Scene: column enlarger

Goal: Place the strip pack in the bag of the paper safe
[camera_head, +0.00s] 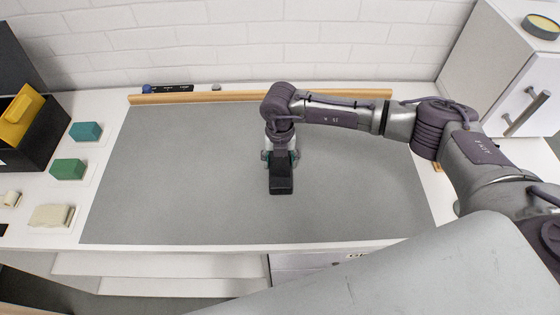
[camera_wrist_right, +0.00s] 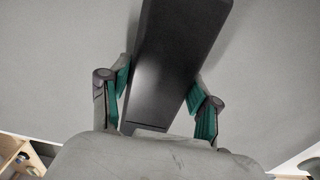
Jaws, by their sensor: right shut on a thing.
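My right gripper (camera_head: 280,158) is over the middle of the grey mat. It is shut on a flat, dark, oblong pack (camera_head: 281,182), which looks like the strip pack. In the right wrist view the pack (camera_wrist_right: 170,65) sits between the gripper's teal-padded fingers (camera_wrist_right: 162,100) and extends away from the palm. Whether the pack touches the mat is hard to tell. At the left edge stands an open black box (camera_head: 42,135), apparently the paper safe, with a yellow piece (camera_head: 18,118), maybe its bag, in it. My left gripper is not in view.
The grey mat (camera_head: 170,190) is otherwise clear. A teal block (camera_head: 86,131), a green block (camera_head: 68,169) and a cream piece (camera_head: 51,215) lie between box and mat. A wooden strip (camera_head: 190,97) runs along the back. A white cabinet (camera_head: 500,70) stands at right.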

